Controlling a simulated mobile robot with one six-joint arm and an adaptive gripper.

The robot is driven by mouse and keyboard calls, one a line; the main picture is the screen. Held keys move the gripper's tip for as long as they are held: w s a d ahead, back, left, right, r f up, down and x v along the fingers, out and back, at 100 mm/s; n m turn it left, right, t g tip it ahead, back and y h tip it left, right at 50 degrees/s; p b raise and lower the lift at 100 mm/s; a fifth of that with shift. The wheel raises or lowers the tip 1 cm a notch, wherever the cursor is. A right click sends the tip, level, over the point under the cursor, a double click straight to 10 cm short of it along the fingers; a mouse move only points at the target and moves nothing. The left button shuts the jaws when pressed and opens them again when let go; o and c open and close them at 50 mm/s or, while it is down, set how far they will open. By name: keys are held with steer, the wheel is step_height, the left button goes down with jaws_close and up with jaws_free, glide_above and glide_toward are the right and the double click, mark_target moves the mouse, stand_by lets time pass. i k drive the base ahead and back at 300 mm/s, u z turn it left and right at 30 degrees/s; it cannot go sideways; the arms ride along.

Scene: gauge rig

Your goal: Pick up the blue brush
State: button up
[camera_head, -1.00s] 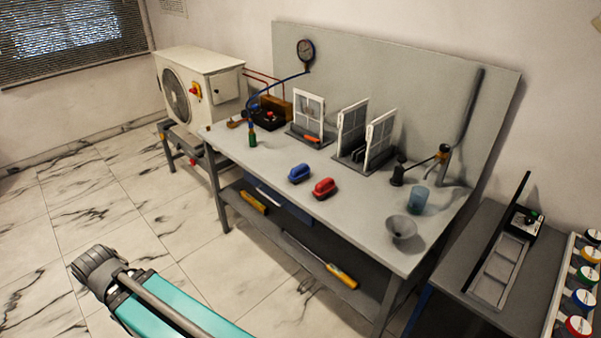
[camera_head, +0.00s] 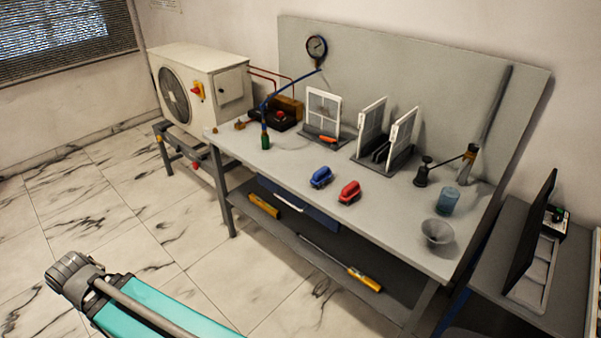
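The blue brush (camera_head: 321,177) lies on the grey workbench (camera_head: 290,200) near its front edge, around the middle of its length. A red brush (camera_head: 349,191) lies just to its right, a small gap apart. Part of my arm shows at the lower left, over the floor and well away from the bench. My gripper's fingers do not show in this view. Nothing covers the blue brush.
Behind the brushes stand framed panels in racks (camera_head: 386,150). A green bottle (camera_head: 265,138) is to the left; a blue cup (camera_head: 447,201) and grey funnel (camera_head: 437,232) are to the right. A lower shelf holds yellow-handled tools. The floor before the bench is clear.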

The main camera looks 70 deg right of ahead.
mark_target(322, 176)
steer(key=z, duration=0.05)
steer(key=i, duration=1.9)
steer(key=z, duration=3.3)
